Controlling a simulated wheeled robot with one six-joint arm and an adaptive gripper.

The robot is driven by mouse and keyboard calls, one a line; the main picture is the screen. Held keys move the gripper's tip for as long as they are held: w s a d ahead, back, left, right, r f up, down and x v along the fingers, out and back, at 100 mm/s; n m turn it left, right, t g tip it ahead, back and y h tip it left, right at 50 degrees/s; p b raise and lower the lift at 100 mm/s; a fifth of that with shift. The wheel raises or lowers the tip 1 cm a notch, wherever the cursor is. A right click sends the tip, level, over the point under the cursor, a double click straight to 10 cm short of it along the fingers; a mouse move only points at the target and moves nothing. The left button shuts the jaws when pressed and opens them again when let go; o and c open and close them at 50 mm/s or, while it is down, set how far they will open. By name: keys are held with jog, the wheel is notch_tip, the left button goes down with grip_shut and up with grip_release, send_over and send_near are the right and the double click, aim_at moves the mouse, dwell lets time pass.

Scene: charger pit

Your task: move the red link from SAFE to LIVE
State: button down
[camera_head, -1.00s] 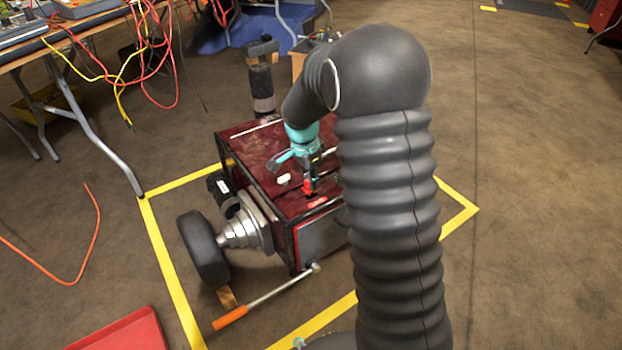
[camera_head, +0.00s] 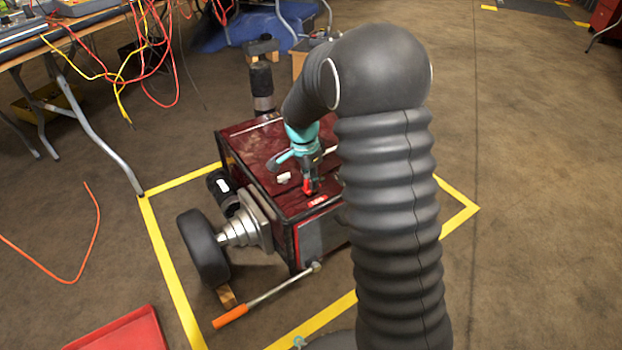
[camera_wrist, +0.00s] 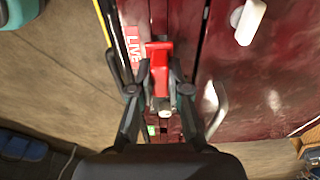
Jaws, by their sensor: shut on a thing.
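The red link (camera_wrist: 158,62) is held between the two fingers of my gripper (camera_wrist: 159,78) in the wrist view. The gripper is shut on it. In the head view the red link (camera_head: 308,187) shows as a small red piece under my gripper (camera_head: 309,180), over the dark red box (camera_head: 262,147). A red label reading LIVE (camera_wrist: 133,48) lies just left of the link in the wrist view; it also shows in the head view (camera_head: 317,200). A small green patch (camera_wrist: 151,130) shows between the fingers; no SAFE lettering is readable. Whether the link touches the box is unclear.
A white piece (camera_wrist: 250,20) sits on the box top, and a curved metal handle (camera_wrist: 217,108) is close to the right finger.

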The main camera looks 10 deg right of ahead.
jog(key=shift+f+b, duration=0.65)
jog(key=shift+f, duration=0.55)
jog(key=c, duration=1.1)
grip_release()
jog(key=shift+o, duration=0.2)
jog(key=shift+r, duration=0.1)
jog(key=r, duration=0.4)
jog(key=a+r, duration=0.1)
jog(key=r, duration=0.6)
jog(key=shift+s+a+r, duration=0.1)
jog(key=shift+a+r, duration=0.15)
jog(key=shift+r, duration=0.15)
